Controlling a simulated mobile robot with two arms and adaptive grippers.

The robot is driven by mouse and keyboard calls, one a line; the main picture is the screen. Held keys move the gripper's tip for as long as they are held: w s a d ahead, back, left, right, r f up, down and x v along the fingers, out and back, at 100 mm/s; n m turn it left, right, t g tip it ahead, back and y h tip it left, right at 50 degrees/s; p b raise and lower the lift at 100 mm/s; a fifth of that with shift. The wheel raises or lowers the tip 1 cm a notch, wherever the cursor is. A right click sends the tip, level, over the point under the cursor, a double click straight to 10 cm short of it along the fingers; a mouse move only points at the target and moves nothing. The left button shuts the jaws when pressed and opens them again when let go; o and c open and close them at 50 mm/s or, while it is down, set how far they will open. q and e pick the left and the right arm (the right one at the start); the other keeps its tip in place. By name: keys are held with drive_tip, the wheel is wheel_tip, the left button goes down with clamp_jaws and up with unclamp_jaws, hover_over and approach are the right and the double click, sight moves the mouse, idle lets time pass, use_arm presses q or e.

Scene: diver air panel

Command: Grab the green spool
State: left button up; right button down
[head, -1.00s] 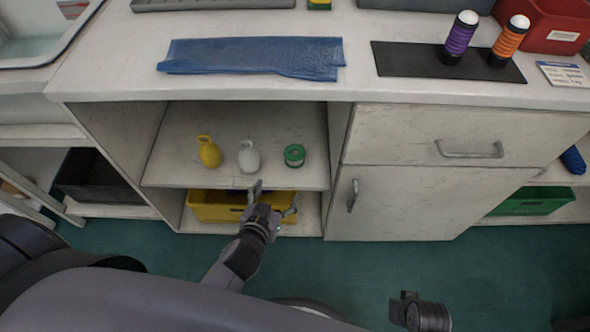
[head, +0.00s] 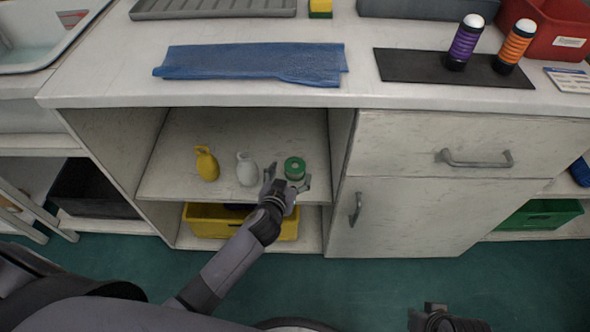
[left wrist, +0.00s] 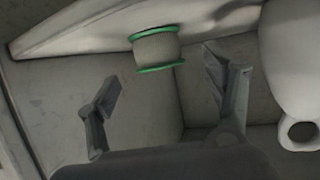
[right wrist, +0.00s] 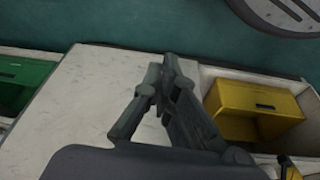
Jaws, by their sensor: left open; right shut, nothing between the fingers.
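The green spool (head: 294,168) has green rims and a pale middle. It stands on the open upper shelf of the cabinet, at the right end of a row. In the left wrist view the spool (left wrist: 156,49) lies ahead of and between the spread fingers, not touching them. My left gripper (head: 287,180) is open and empty, just in front of the spool at the shelf's front edge. My right gripper (right wrist: 158,82) is shut and empty, low in front of the cabinet. In the head view my right gripper (head: 436,312) is partly cut off at the bottom edge.
The cabinet's side wall (head: 342,135) is close on the right. A yellow bin (head: 200,222) sits on the shelf below. The counter (head: 240,97) overhangs above.

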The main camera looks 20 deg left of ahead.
sight(294, 167)
use_arm(q)
drive_tip(key=b+x, duration=0.1)
drive_tip(key=x, duration=0.3)
drive_tip(key=shift+w, duration=0.25)
use_arm(e)
drive_tip(key=v, duration=0.4)
drive_tip(key=shift+d+r, duration=0.1)
drive_tip(key=shift+r, duration=0.05)
use_arm(q)
drive_tip(key=shift+c, duration=0.6)
drive_tip(key=shift+d, duration=0.1)
drive_tip(key=c, duration=1.2)
drive_tip(key=shift+r, duration=0.15)
use_arm(e)
drive_tip(key=shift+w, duration=0.1)
